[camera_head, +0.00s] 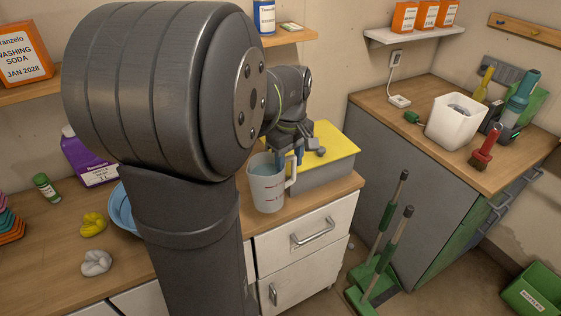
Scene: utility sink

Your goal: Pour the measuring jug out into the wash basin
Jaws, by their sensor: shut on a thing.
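The measuring jug (266,190) is a pale, see-through jug with red markings and bluish liquid inside. It is upright near the front edge of the wooden counter; I cannot tell whether it touches the wood. My gripper (291,156) is at the jug's upper right side, shut on it by the handle side; the exact grip is small and partly hidden. The light blue wash basin (121,211) is on the counter to the left, mostly hidden behind my large dark arm link. Its inside is hardly visible.
A grey box with a yellow top (331,139) stands right behind the jug. Green-headed brooms (385,240) stand right of the drawers.

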